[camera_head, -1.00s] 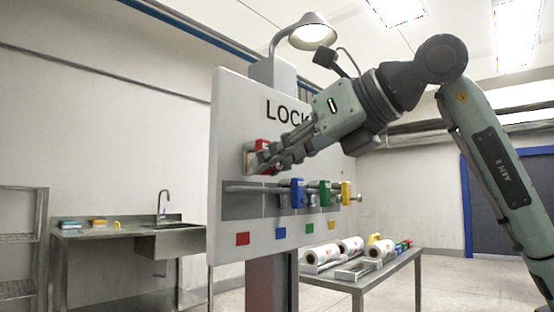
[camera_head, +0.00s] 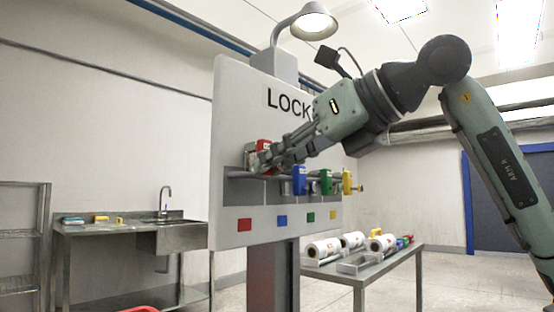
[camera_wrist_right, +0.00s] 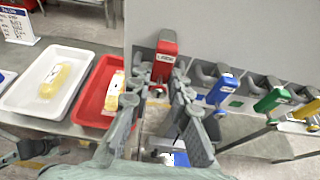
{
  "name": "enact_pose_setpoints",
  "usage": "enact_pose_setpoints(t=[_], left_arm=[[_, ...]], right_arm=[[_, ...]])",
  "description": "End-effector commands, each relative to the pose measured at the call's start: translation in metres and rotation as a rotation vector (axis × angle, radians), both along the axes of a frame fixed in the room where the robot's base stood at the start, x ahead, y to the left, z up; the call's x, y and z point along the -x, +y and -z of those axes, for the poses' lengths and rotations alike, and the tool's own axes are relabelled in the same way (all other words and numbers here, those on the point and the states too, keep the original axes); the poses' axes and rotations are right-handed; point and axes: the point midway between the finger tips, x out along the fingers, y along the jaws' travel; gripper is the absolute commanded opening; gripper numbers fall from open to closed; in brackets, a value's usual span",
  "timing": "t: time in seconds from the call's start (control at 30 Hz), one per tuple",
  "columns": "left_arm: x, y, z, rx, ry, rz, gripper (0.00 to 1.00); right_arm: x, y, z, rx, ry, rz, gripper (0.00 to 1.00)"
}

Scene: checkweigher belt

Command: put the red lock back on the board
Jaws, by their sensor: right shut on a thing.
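The red lock (camera_head: 263,147) is at the left end of the rail on the white lock board (camera_head: 228,105). My right gripper (camera_head: 260,160) is shut on it. In the right wrist view the red lock (camera_wrist_right: 166,50) stands upright between my fingers (camera_wrist_right: 155,95), close against the board face. Fingers hide its lower part, so I cannot tell whether its shackle is over the rail (camera_head: 240,175). A blue lock (camera_head: 299,181), a green lock (camera_head: 325,182) and a yellow lock (camera_head: 347,182) hang to its right. My left gripper is not visible.
A lamp (camera_head: 315,22) overhangs the board's top. In the wrist view a white tray (camera_wrist_right: 50,75) and a red tray (camera_wrist_right: 100,92), each with a yellow item, lie left. A table (camera_head: 370,276) with rolls stands behind right; a sink bench (camera_head: 130,228) stands left.

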Motion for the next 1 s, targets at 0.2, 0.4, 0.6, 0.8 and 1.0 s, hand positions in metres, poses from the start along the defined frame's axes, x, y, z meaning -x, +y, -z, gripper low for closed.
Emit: enact_pose_setpoints(t=[0.2, 0.4, 0.6, 0.8, 1.0], left_arm=[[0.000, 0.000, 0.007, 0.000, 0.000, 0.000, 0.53], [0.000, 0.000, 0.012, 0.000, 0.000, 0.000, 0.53], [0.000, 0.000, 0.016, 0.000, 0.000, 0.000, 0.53], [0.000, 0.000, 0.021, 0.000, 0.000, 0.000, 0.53], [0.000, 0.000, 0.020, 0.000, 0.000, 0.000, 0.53]], right_arm=[[0.000, 0.000, 0.008, -0.001, -0.001, 0.000, 0.00], [0.000, 0.000, 0.014, -0.001, -0.001, 0.000, 0.00], [0.000, 0.000, 0.020, -0.001, 0.000, 0.000, 0.00], [0.000, 0.000, 0.026, -0.001, 0.000, 0.001, 0.00], [0.000, 0.000, 0.024, -0.001, 0.000, 0.000, 0.39]])
